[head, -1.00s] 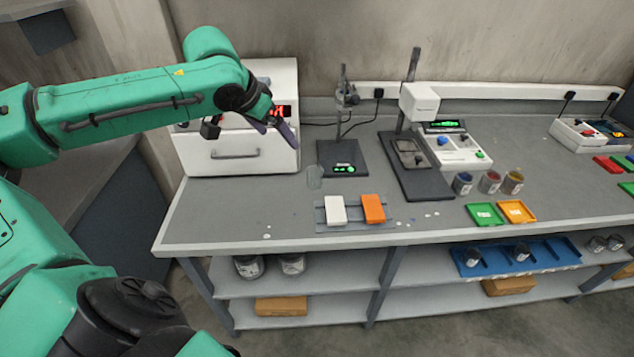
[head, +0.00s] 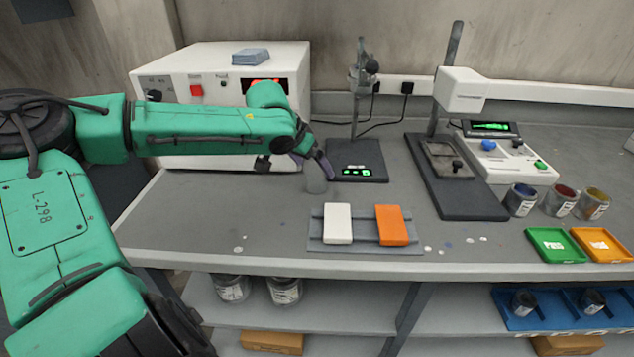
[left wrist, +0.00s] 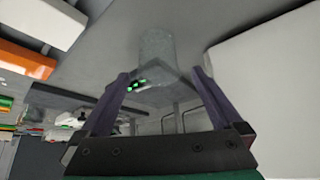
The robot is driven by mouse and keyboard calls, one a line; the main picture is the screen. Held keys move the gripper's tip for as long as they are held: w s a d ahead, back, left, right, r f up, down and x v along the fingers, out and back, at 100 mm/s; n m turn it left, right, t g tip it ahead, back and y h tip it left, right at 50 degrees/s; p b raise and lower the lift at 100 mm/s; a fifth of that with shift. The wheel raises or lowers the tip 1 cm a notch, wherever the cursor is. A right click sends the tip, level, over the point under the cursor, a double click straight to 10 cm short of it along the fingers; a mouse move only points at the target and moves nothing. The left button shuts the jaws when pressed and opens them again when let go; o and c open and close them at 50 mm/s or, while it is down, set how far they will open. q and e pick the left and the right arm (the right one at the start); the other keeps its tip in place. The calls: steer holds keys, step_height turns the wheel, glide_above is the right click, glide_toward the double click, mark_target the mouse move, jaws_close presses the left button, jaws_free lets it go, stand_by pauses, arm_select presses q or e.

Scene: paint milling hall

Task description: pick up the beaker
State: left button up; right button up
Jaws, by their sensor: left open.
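The beaker (head: 315,181) is a small clear grey glass standing on the grey bench, just in front of the black scale with the green display. My left gripper (head: 317,166) is at the beaker, reaching in from the left, and its fingers partly cover the beaker's upper part. In the left wrist view the beaker (left wrist: 156,46) appears ahead of the fingertips, in line with the gap. My left gripper (left wrist: 158,78) is open there, its two dark fingers apart with nothing clearly between them. Whether a finger touches the glass I cannot tell. My right gripper is out of view.
A white block (head: 338,224) and an orange block (head: 391,226) lie on a grey rack (head: 364,245) in front of the beaker. The black scale (head: 357,162) is close behind it. A large white machine (head: 222,70) stands at left. Bare bench lies left of the rack.

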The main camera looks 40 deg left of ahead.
arm_select(q)
steer(key=x, duration=0.6)
steer(key=shift+w+b, duration=0.15)
steer(key=shift+b, duration=0.15)
steer(key=shift+c, duration=1.2)
steer(key=shift+d, duration=0.1)
steer(key=c, duration=1)
steer(key=shift+c, duration=0.2)
